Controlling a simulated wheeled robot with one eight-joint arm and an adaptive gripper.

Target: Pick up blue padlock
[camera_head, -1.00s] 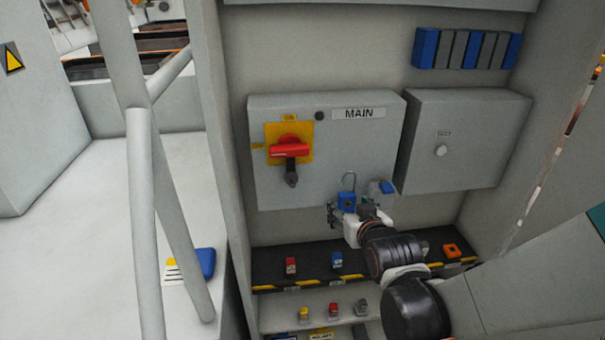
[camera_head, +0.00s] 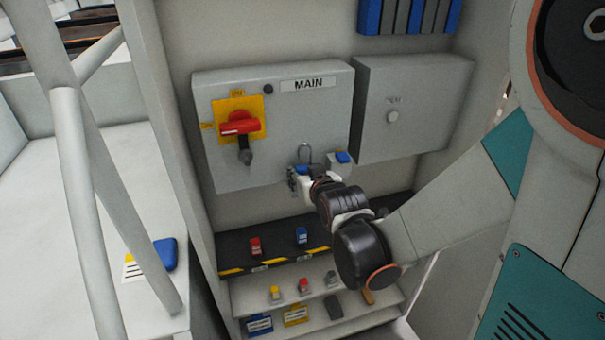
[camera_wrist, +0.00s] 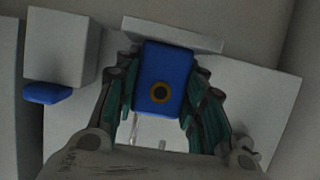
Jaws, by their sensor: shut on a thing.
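The blue padlock (camera_head: 302,169) is held in front of the lower edge of the MAIN panel, with its open-looking shackle (camera_head: 304,150) pointing up. In the wrist view, its blue body (camera_wrist: 163,72) fills the space between the fingers, with a round brass keyhole facing the camera. My gripper (camera_head: 301,176) is shut on the padlock; its green-padded fingers (camera_wrist: 160,92) press on both sides of the body. Much of the gripper is hidden in the head view by the padlock and my wrist.
The MAIN panel (camera_head: 275,130) carries a red rotary switch (camera_head: 240,126). A small grey box with a blue part (camera_head: 343,157) is just right of the padlock. Red (camera_head: 255,247) and another blue padlock (camera_head: 301,236) stand on the dark shelf below. A lower shelf holds several small locks.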

